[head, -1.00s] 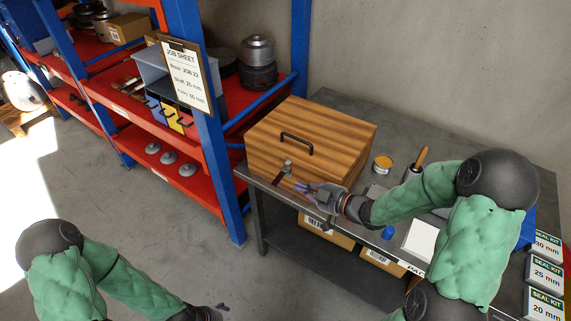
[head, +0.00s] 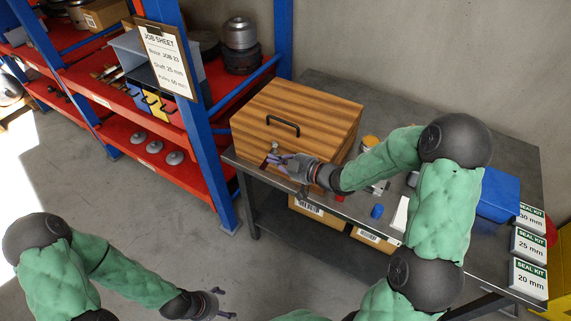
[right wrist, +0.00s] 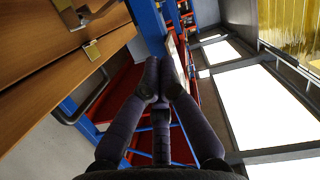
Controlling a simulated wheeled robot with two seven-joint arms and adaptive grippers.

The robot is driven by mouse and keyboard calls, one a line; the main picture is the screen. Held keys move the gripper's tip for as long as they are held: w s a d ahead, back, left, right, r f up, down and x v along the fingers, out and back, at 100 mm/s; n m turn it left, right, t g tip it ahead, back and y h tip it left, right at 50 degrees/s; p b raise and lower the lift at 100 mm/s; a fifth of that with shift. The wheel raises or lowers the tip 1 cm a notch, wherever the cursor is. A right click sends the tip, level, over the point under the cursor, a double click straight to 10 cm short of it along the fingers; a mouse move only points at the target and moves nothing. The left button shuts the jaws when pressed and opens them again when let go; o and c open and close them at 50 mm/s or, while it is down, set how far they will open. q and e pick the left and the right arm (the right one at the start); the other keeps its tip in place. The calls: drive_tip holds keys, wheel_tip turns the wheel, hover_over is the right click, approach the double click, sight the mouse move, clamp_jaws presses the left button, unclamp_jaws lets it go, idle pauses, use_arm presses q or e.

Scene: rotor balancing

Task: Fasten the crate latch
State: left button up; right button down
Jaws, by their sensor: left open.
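A striped wooden crate (head: 300,108) with a black lid handle (head: 283,125) stands on the grey bench. Its small metal latch (head: 275,147) is on the front face, near the lid seam. In the right wrist view, brass latch parts (right wrist: 92,50) show on the crate (right wrist: 40,75) at upper left, with the black handle (right wrist: 85,105) below. My right gripper (head: 270,160) is just in front of the crate front, close below the latch. Its fingertips (right wrist: 160,67) are together with nothing visible between them. Contact with the latch cannot be told. My left gripper (head: 226,303) is open and empty, low over the floor.
The grey bench (head: 330,90) also holds a blue bin (head: 498,192), a blue cap (head: 377,211) and seal kit boxes (head: 528,280). A blue post (head: 205,140) of the red shelf rack stands left of the crate. The floor (head: 120,185) before the bench is clear.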

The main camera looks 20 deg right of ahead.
sight(268, 164)
drive_tip(key=shift+w+a+f+b, duration=0.25)
drive_tip(key=shift+w+f, duration=0.3)
drive_tip(key=shift+f, duration=0.25)
drive_tip(key=shift+w+a+f+b, duration=0.15)
drive_tip(key=shift+w+a+f, duration=0.1)
drive_tip(key=shift+w+f, duration=0.45)
drive_tip(key=shift+w+a+f+b, duration=0.25)
drive_tip(key=shift+w+f, duration=0.15)
drive_tip(key=shift+f, duration=0.5)
